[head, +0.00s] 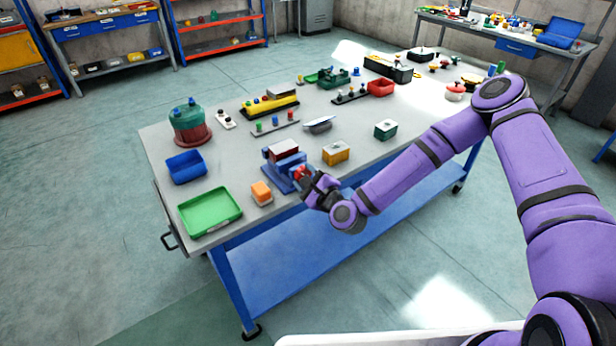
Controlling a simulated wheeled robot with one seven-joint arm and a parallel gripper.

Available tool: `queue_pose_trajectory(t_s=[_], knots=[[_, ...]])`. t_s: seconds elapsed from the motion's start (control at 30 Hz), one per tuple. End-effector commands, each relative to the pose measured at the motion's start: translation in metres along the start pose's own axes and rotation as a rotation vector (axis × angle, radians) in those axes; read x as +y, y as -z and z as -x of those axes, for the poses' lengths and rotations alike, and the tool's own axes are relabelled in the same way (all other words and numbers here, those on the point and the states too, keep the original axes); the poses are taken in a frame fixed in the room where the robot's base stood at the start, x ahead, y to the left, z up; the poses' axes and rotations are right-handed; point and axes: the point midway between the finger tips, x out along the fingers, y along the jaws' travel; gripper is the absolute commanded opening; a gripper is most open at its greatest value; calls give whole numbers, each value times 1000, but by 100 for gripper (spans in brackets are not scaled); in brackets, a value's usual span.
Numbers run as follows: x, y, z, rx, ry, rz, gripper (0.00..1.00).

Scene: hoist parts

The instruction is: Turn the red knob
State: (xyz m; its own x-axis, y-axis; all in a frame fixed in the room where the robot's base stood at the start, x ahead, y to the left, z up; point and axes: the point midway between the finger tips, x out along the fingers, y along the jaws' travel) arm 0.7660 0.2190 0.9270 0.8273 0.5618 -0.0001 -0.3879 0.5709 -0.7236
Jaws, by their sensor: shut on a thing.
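The red knob (300,172) shows as a small red patch at the right side of a blue device with a dark red top block (284,150), near the front edge of the table. My gripper (308,180) is at the knob, reaching in from the right, and is shut on it. The fingers hide most of the knob, so its turn angle cannot be seen.
A green tray (209,228), a blue bin (187,179) and an orange block (262,195) lie left of the device. A yellow box (336,153) and a dark green box (385,130) stand to its right. Several parts fill the table's back.

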Motion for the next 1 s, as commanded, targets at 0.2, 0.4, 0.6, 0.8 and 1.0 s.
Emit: queue_pose_trajectory(t_s=[0.2, 0.4, 0.6, 0.8, 1.0], knots=[[-3, 2, -1, 3, 6, 210, 30], [-3, 2, -1, 5, 8, 400, 30], [-4, 2, -1, 6, 9, 590, 30], [-4, 2, -1, 6, 11, 778, 30], [-4, 2, -2, 8, 12, 940, 30]])
